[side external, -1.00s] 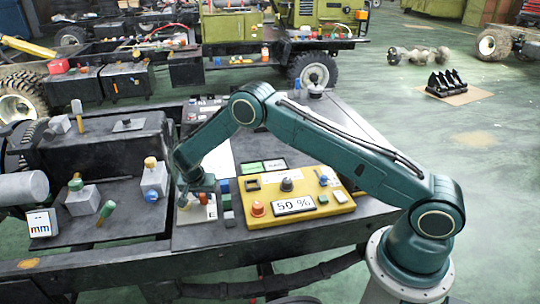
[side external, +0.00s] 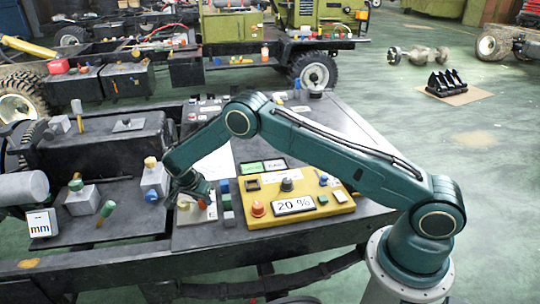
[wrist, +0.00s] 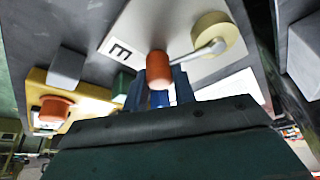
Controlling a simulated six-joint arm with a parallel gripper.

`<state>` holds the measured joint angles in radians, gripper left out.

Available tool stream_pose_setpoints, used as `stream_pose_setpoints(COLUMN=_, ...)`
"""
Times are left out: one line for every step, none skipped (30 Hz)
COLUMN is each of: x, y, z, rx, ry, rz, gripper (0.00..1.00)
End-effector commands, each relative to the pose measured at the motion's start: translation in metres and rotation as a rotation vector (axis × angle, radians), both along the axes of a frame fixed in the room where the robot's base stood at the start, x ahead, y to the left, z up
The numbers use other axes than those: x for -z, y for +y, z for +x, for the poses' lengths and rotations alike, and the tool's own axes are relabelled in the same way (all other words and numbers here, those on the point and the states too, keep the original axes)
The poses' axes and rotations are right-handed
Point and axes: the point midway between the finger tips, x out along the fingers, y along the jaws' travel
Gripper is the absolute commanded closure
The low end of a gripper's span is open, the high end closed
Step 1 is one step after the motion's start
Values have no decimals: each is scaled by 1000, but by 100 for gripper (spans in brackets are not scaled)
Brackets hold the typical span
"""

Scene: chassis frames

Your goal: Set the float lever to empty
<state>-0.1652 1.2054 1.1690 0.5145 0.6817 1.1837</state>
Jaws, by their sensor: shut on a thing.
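The float lever has a cream round hub (wrist: 212,35), a thin silver arm (wrist: 200,53) and an orange-red knob (wrist: 158,68). It is mounted on a pale plate (wrist: 235,68) with a white label marked E (wrist: 121,49). The knob also shows in the side view (side external: 203,204). My gripper (wrist: 160,96), with blue fingers, is shut on the knob. In the wrist view the knob lies beside the E label, a little apart from it. The display (side external: 293,205) on the yellow panel (side external: 263,221) reads 20 %.
Right of the lever plate, the yellow panel carries an orange button (side external: 257,209), a dark knob (side external: 287,185) and small switches. Left of it stands a grey block with a yellow cap (side external: 150,163). Small coloured blocks stand between plate and panel.

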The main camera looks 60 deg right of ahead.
Motion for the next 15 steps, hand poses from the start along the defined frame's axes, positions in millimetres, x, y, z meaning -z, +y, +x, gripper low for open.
stream_pose_setpoints(x=0, y=2, z=0, rx=33, ry=-2, rz=-2, gripper=100)
stream_pose_setpoints(x=0, y=4, z=-1, rx=52, ry=-1, rz=-1, gripper=100)
stream_pose_setpoints(x=0, y=5, z=-2, rx=78, ry=-2, rz=-1, gripper=100)
stream_pose_setpoints(x=0, y=6, z=-2, rx=97, ry=-1, rz=-1, gripper=100)
stream_pose_setpoints(x=0, y=7, z=-3, rx=115, ry=-2, rz=-2, gripper=100)
stream_pose_setpoints(x=0, y=8, z=-3, rx=136, ry=-1, rz=-2, gripper=100)
stream_pose_setpoints(x=0, y=9, z=-3, rx=151, ry=-1, rz=-1, gripper=100)
stream_pose_setpoints(x=0, y=10, z=-3, rx=164, ry=-2, rz=-1, gripper=100)
stream_pose_setpoints(x=0, y=11, z=-4, rx=178, ry=-1, rz=-1, gripper=100)
stream_pose_setpoints(x=0, y=11, z=-4, rx=189, ry=-2, rz=-1, gripper=100)
stream_pose_setpoints(x=0, y=12, z=-4, rx=198, ry=-1, rz=-1, gripper=100)
stream_pose_setpoints(x=0, y=12, z=-4, rx=207, ry=-3, rz=-2, gripper=100)
stream_pose_setpoints(x=0, y=12, z=-4, rx=212, ry=-3, rz=-2, gripper=100)
stream_pose_setpoints(x=0, y=13, z=-4, rx=217, ry=-2, rz=-2, gripper=100)
stream_pose_setpoints(x=0, y=13, z=-5, rx=221, ry=-2, rz=-2, gripper=100)
